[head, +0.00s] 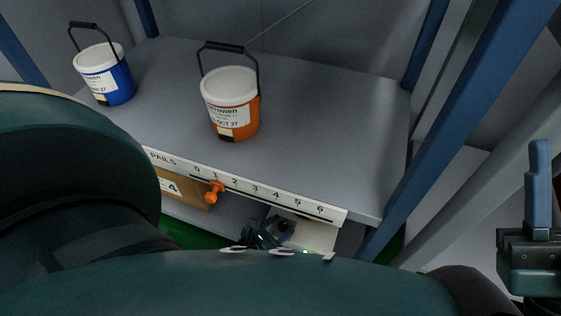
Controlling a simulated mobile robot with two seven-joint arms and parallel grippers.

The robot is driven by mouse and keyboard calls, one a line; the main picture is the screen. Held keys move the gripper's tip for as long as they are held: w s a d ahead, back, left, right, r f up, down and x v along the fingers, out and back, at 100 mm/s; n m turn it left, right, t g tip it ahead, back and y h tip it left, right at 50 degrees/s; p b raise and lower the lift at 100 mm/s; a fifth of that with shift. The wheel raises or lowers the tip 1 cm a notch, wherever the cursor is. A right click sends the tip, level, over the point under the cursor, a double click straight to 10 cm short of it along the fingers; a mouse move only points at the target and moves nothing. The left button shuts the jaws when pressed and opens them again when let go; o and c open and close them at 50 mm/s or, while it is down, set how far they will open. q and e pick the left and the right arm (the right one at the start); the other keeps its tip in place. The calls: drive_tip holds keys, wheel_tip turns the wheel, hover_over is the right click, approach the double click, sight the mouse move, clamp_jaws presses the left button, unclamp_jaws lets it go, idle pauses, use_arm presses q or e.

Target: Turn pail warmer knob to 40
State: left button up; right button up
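No dial marked 40 can be made out. A pale panel (316,235) shows below the shelf's front edge. A small dark, round part that may be a knob sits at its left end, partly hidden. My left gripper (268,234) shows small and dark beside it, below the number strip. My own teal arm hides much of this area. I cannot tell whether the fingers touch anything or how far apart they are. At the right edge, a blue upright finger on a dark and teal body seems to be my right gripper (539,190); its opening cannot be seen.
A grey shelf (330,130) carries a blue pail (118,84) and an orange pail (246,115), handles up. A blue post (455,120) stands right.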

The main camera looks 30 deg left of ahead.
use_arm(q)
drive_tip(key=c, duration=1)
drive_tip(key=shift+a+m, duration=0.1)
drive_tip(key=shift+m, duration=0.2)
drive_tip(key=m+h, duration=0.1)
drive_tip(key=m+g+h, duration=0.1)
drive_tip(key=h, duration=0.1)
drive_tip(key=m+h, duration=0.1)
drive_tip(key=m, duration=0.1)
drive_tip(key=shift+w+a+g+h, duration=0.3)
drive_tip(key=shift+g+h, duration=0.1)
drive_tip(key=m+g+h, duration=0.1)
drive_tip(key=m, duration=0.1)
drive_tip(key=m+g+h, duration=0.2)
drive_tip(key=shift+w+a+h, duration=0.1)
drive_tip(key=shift+w+h, duration=0.05)
drive_tip(key=shift+h, duration=0.15)
drive_tip(key=shift+r+m+g, duration=0.1)
drive_tip(key=shift+m+g, duration=0.2)
drive_tip(key=shift+g, duration=0.1)
drive_tip(key=o, duration=1)
